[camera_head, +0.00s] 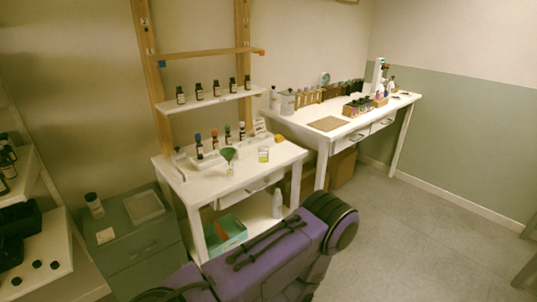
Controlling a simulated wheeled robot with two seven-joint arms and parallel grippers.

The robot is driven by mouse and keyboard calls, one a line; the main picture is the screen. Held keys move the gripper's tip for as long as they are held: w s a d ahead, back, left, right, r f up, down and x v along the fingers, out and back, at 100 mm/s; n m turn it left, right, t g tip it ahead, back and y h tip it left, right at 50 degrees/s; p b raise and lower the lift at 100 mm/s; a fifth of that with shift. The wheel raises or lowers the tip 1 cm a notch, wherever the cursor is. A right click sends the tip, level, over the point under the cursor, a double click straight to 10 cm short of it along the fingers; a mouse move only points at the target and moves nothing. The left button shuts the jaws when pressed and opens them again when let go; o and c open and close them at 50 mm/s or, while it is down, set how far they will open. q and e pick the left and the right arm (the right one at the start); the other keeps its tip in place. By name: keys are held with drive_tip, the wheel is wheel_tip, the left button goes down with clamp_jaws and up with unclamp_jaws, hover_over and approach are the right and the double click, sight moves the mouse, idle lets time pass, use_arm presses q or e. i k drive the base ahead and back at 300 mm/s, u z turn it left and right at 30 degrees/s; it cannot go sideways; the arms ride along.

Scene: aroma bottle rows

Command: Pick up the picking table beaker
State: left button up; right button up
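A small clear beaker (263,155) with yellowish contents stands upright on the white picking table (228,190), near its right side. A green funnel (228,155) is just left of it, and a small yellow object (279,137) lies behind it to the right. Neither of my grippers is in view, and nothing touches the beaker. Purple and black parts of my own body fill the bottom middle, below the table's front.
Dark bottles (199,146) stand behind the beaker, with more on a shelf (225,99) above. A second white table (300,122) with racks is to the right. A grey drawer cabinet (130,262) is at the left. Open floor (420,240) lies right.

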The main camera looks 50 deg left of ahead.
sight(263, 152)
drive_tip(key=u, duration=0.2)
drive_tip(key=i, duration=1.65)
drive_tip(key=u, duration=1)
drive_tip(key=i, duration=0.9)
drive_tip(key=u, duration=0.85)
